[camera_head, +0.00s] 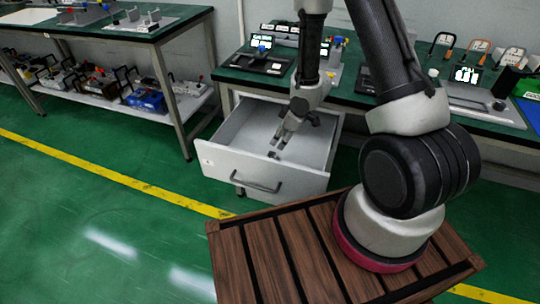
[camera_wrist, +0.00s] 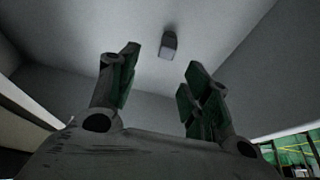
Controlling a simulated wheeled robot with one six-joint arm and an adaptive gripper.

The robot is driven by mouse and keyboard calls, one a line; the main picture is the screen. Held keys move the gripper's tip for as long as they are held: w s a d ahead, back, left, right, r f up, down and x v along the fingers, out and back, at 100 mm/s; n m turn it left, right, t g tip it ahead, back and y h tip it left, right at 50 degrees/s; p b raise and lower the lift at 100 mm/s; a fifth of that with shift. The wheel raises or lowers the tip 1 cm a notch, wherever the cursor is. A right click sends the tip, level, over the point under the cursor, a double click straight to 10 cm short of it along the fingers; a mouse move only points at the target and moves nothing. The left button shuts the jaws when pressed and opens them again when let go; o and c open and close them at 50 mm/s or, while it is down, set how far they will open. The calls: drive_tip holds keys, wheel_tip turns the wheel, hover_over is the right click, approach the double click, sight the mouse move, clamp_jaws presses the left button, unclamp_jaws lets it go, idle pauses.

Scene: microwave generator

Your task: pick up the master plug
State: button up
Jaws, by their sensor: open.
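A small grey block-shaped thing, likely the master plug (camera_wrist: 169,46), lies on the drawer floor in the wrist view, beyond my fingertips and between them. In the head view a small dark piece (camera_head: 273,155) lies in the open white drawer (camera_head: 252,172), close to my gripper. My gripper (camera_head: 281,140) points down into the drawer. In the wrist view its green-padded fingers (camera_wrist: 158,82) are spread apart with nothing between them. The plug is apart from both fingers.
The drawer walls (camera_head: 228,123) surround my gripper, with the handled front nearest me. Above it is a green workbench (camera_head: 228,77) with a black device (camera_head: 257,62). Another bench (camera_head: 170,38) stands at left. The drawer floor around the small piece looks clear.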

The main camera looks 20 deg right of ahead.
sight(272, 153)
drive_tip(key=x, duration=0.6)
drive_tip(key=s+x, duration=0.1)
drive_tip(key=x, duration=0.2)
drive_tip(key=shift+w+a+f, duration=0.1)
drive_tip(key=shift+a+f, duration=0.25)
drive_tip(key=shift+f, duration=0.1)
clamp_jaws()
